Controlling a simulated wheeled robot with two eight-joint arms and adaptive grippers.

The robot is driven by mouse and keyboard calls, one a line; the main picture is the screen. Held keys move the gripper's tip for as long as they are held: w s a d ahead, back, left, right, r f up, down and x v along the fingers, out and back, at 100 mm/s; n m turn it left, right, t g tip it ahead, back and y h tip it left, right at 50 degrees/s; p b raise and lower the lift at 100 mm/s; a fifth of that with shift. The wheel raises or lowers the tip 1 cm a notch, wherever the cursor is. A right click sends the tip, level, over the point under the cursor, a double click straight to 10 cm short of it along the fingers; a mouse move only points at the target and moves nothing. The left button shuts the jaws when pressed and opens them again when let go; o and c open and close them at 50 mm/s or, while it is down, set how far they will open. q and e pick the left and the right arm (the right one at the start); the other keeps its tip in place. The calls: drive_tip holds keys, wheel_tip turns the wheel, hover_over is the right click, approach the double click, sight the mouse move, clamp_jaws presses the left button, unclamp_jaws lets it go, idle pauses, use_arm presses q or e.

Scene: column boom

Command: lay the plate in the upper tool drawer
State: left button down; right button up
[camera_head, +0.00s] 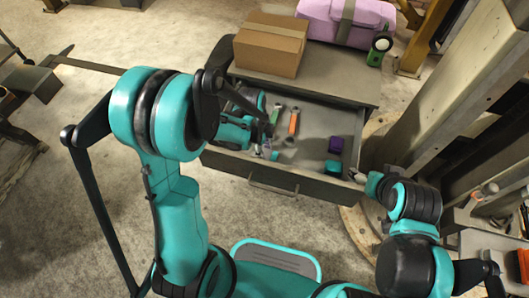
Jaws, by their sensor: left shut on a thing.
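The upper tool drawer (318,187) is pulled open below the cabinet top, with its handle on the front face. My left gripper (268,151) is inside the drawer's outline, at its left part. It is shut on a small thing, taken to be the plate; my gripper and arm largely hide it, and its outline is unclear. I cannot tell whether it touches the drawer floor. My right gripper (364,179) is near the drawer's front right corner; its fingers are too small to read, and I cannot tell whether it touches the drawer.
A cardboard box (270,46) and a lilac case (345,22) are on the cabinet top (335,88). A grey column (455,85) stands right.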

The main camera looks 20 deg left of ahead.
use_arm(q)
drive_tip(key=shift+f, duration=0.2)
use_arm(e)
drive_tip(key=shift+f, duration=0.15)
use_arm(q)
drive_tip(key=c, duration=0.9)
unclamp_jaws()
drive_tip(key=shift+o, duration=0.2)
drive_tip(key=shift+r, duration=0.1)
